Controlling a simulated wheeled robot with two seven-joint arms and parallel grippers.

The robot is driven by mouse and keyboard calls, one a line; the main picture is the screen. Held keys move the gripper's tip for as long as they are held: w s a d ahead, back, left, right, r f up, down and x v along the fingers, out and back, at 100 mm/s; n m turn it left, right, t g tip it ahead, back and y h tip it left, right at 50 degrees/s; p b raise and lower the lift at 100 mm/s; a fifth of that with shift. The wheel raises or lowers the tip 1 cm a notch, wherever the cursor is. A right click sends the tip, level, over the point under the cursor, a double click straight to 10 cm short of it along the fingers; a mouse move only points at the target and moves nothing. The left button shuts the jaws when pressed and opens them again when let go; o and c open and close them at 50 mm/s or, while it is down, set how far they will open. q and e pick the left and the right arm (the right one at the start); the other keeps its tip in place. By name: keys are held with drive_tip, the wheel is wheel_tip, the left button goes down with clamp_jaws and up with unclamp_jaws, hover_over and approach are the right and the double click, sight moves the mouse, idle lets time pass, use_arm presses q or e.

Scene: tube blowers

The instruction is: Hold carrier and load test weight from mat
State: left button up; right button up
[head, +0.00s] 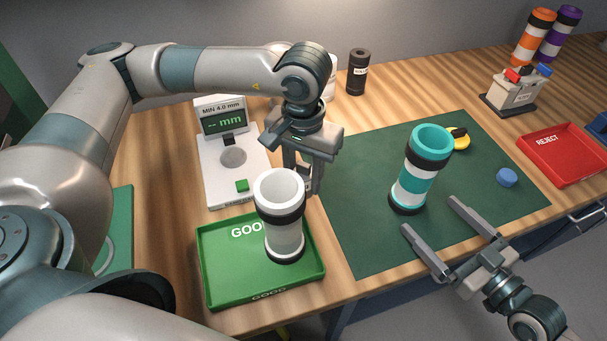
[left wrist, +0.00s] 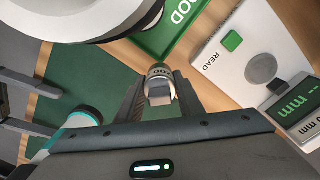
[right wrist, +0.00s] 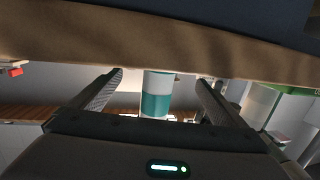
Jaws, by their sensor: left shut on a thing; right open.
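My left gripper (head: 306,185) is shut on a small grey labelled cylinder that looks like the test weight (left wrist: 160,82), held between its fingertips above the mat's left edge. Its label is only partly readable. In the head view the white carrier partly hides those fingers. A teal and white carrier (head: 417,178) with black bands stands upright, open end up, on the green mat (head: 360,235). My right gripper (head: 432,232) is open and empty at the mat's front edge, apart from the teal carrier. That carrier (right wrist: 156,95) shows between its fingers in the right wrist view.
A white carrier (head: 287,238) stands in the green GOOD tray (head: 216,285). Behind it is a white gauge (head: 215,180) with a display. A yellow and black item (head: 460,141) and a blue disc (head: 507,177) lie on the mat's right. A red REJECT tray (head: 565,165) is farther right.

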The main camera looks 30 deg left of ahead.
sight(419, 204)
use_arm(q)
drive_tip(key=shift+r, duration=0.2)
use_arm(e)
drive_tip(key=shift+x, duration=3.9)
drive_tip(key=c, duration=1.6)
use_arm(q)
drive_tip(key=shift+w+r, duration=0.1)
use_arm(e)
drive_tip(key=shift+o, duration=0.2)
use_arm(q)
drive_tip(key=w+d+r, duration=1.1)
drive_tip(key=d+r, duration=0.2)
drive_tip(key=r, duration=0.2)
drive_tip(key=d+r+m, duration=0.3)
drive_tip(key=d+r, duration=0.1)
drive_tip(key=d, duration=0.3)
drive_tip(key=shift+s+d+r, duration=0.2)
drive_tip(key=shift+s+r, duration=0.15)
drive_tip(key=shift+s, duration=0.1)
